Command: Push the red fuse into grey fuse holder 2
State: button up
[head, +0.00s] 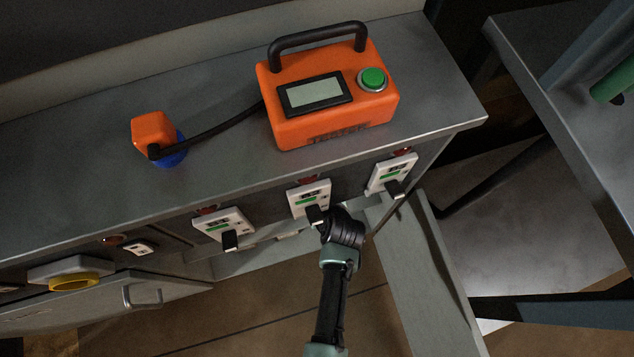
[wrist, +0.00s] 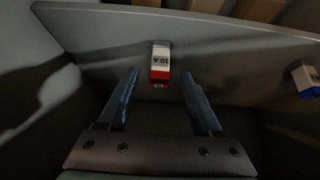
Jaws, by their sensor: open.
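The red fuse (wrist: 160,68) shows in the wrist view as a small block with a red end, a white band marked "10 A" and a grey end. My gripper (wrist: 160,76) is open, with one blue finger on each side of the fuse and a gap on both sides. In the head view my gripper (head: 342,228) is at the bench front, just below the middle white-labelled unit (head: 308,197); its fingertips and the fuse are hidden there. The labels are too small to read surely, so I cannot tell which unit is grey fuse holder 2.
A blue-ended fuse (wrist: 306,78) is at the right of the wrist view. Two similar white-labelled units stand left (head: 224,224) and right (head: 391,174) along the bench front. An orange tester (head: 330,125) and a cabled orange plug (head: 152,130) are on the bench top (head: 220,110).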

jog(key=b+x, duration=0.1)
jog(key=x, duration=0.2)
jog(key=shift+w+f, duration=0.1)
jog(key=shift+f, duration=0.05)
grip_shut()
dwell(0.3)
